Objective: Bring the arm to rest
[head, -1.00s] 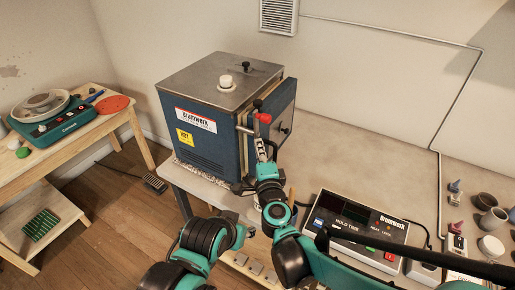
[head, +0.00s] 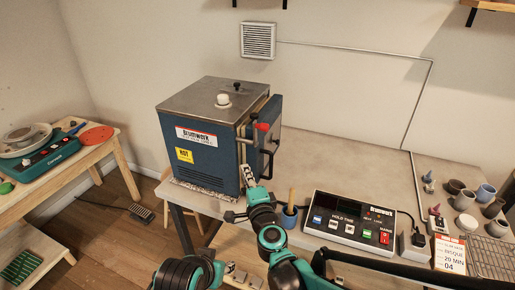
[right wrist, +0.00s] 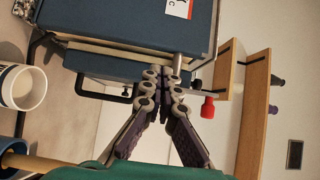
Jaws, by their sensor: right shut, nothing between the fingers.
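My right gripper (head: 245,172) is in front of the blue kiln (head: 200,145), by the edge of its door (head: 270,125) and below the red-knobbed lever (head: 262,126). The door stands a little ajar. In the right wrist view the two purple-padded fingers (right wrist: 165,78) meet at their tips and hold nothing. The kiln (right wrist: 140,30) fills the upper part of that view, with the red knob (right wrist: 207,107) beside the fingers. I cannot tell whether the fingertips touch the kiln. My left gripper is not in view.
Right of my arm are a cup with a wooden handle (head: 288,215), a control box (head: 350,220), a timer card (head: 450,253), a wire rack (head: 490,258) and several small pots (head: 465,200). A wooden table with a pottery wheel (head: 35,150) stands left.

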